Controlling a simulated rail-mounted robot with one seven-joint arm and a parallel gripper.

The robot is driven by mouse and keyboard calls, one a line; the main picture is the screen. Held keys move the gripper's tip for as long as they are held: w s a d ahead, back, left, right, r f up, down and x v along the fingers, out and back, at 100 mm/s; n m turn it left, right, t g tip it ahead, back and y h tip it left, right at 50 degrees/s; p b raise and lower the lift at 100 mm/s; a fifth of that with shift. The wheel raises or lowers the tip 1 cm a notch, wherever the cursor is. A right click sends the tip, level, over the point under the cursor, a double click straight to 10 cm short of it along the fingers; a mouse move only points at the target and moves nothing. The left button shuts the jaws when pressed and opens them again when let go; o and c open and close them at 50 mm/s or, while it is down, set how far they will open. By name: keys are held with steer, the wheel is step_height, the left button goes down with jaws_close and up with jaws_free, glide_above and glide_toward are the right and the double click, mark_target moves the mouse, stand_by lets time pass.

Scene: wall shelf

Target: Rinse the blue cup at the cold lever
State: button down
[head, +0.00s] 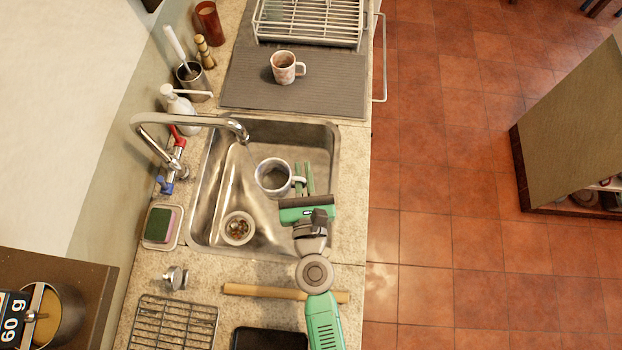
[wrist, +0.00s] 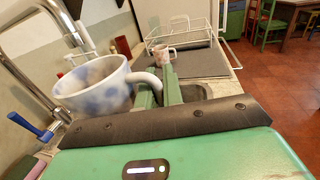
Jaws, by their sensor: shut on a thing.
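The blue cup is white with blue patches (wrist: 95,88). The chrome tap spout (head: 190,119) arches over the basin. I cannot tell whether water runs.
The steel sink (head: 330,135) has a drain basket (head: 237,229). A red lever (head: 178,136) is beside the tap. A pinkish cup (head: 284,68) stands on the grey mat (head: 340,95) before a dish rack (head: 310,22). A sponge dish (head: 162,227) and soap bottle (head: 176,101) are at left.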

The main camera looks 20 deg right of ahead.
steer(key=w+a+f+b, duration=0.1)
steer(key=w, duration=0.6)
steer(key=shift+w+a+f, duration=0.3)
steer(key=shift+a, duration=0.1)
stand_by(0.3)
steer(key=shift+w+d, duration=0.1)
steer(key=shift+d, duration=0.5)
steer(key=shift+a, duration=0.2)
steer(key=shift+a, duration=0.4)
